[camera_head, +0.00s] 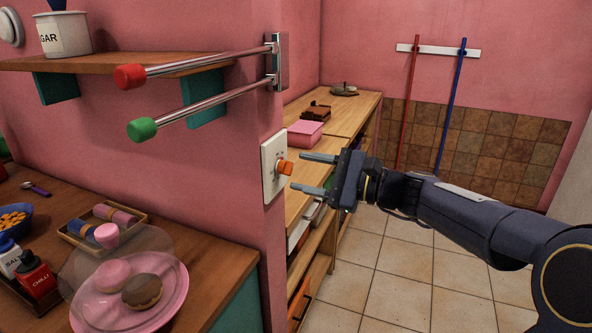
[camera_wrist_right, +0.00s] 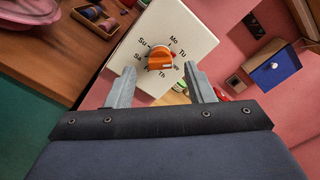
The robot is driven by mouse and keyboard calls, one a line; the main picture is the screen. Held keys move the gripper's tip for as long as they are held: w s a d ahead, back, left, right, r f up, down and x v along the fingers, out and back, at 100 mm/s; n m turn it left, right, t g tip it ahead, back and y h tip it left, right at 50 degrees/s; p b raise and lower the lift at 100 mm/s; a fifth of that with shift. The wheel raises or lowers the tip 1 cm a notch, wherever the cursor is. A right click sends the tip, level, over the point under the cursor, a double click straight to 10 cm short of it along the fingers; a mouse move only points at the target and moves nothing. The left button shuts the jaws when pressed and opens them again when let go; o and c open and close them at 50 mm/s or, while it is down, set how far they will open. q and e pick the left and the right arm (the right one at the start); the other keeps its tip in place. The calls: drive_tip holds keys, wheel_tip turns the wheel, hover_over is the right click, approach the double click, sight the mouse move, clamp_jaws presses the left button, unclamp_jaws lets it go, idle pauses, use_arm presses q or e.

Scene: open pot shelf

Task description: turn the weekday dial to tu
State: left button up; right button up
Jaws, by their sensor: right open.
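The weekday dial is an orange knob (camera_head: 285,168) on a white plate (camera_head: 268,165) on the end of the pink wall. In the right wrist view the knob (camera_wrist_right: 160,58) sits amid black day letters on the plate (camera_wrist_right: 190,25). Su, Mo, Tu, Th and Sa can be read; Tu is at the upper right of the knob. I cannot tell for sure which day the knob points at. My right gripper (camera_head: 298,172) is open and empty in front of the knob. Its fingers (camera_wrist_right: 160,72) are spread to either side, apart from it. My left gripper is out of view.
Two rails with a red knob (camera_head: 130,77) and a green knob (camera_head: 142,129) stick out above the dial. A wooden counter with a pink box (camera_head: 305,134) lies behind. A pink plate (camera_head: 180,287) under a clear dome stands at the lower left. The tiled floor is clear.

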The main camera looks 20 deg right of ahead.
drive_tip(key=v, duration=0.4)
drive_tip(key=shift+s+d, duration=0.2)
drive_tip(key=shift+s, duration=0.05)
drive_tip(key=shift+a, duration=0.1)
drive_tip(key=s+a+f+n+g+h, duration=0.3)
drive_tip(key=s+a+f+n+g, duration=0.3)
drive_tip(key=s+a+f+n, duration=0.55)
drive_tip(key=s+d+f+n+g+h, duration=0.2)
drive_tip(key=s+f+n+h, duration=0.35)
drive_tip(key=s+f, duration=0.55)
wheel_tip(320, 180, up, 17)
drive_tip(key=p, duration=1.5)
drive_tip(key=shift+s+p, duration=0.15)
drive_tip(key=shift+p, duration=0.2)
drive_tip(key=shift+a, duration=0.15)
